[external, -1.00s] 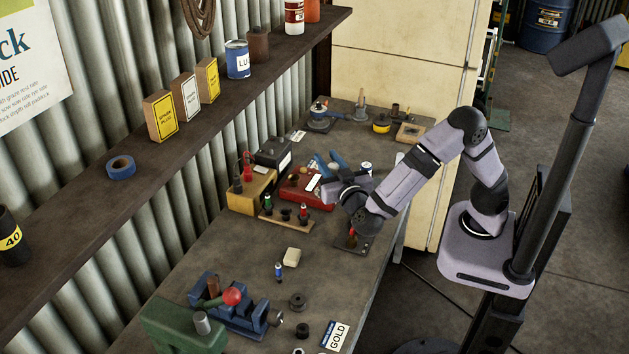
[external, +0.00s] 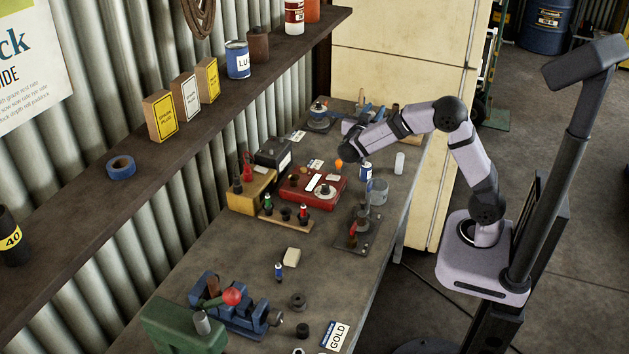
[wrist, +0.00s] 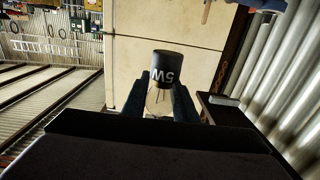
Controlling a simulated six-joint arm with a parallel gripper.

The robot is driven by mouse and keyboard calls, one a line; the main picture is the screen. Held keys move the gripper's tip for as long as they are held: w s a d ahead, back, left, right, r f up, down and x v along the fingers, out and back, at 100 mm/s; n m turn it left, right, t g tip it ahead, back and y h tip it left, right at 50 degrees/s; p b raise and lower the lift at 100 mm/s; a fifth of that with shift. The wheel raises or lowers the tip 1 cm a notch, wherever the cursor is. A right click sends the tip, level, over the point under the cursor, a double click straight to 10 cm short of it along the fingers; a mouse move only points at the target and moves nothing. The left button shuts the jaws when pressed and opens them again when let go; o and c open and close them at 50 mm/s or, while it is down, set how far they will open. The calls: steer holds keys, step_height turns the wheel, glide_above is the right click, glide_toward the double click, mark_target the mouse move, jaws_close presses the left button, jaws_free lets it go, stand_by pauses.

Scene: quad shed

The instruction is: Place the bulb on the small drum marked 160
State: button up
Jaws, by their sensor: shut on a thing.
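My gripper (external: 370,108) is at the far end of the bench, raised over the items there. In the wrist view its two dark fingers (wrist: 159,104) are shut on the bulb (wrist: 168,70). In the external view the bulb is too small to make out. No marking 160 can be read, so I cannot tell which thing is the small drum.
A red box (external: 313,189) with a round disc on top, a spray can (external: 366,178), a grey pot (external: 378,192) and a white cylinder (external: 399,162) stand nearer. A blue vise (external: 230,305) is at the front. The shelf (external: 200,140) overhangs the left side.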

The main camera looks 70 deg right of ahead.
step_height(320, 180, down, 2)
steer(key=shift+w+a+f, duration=0.1)
steer(key=shift+f, duration=0.1)
step_height(320, 180, down, 11)
steer(key=p, duration=0.1)
steer(key=shift+p, duration=0.3)
stand_by(0.4)
steer(key=shift+f, duration=0.1)
steer(key=o, duration=1)
steer(key=shift+o, duration=0.2)
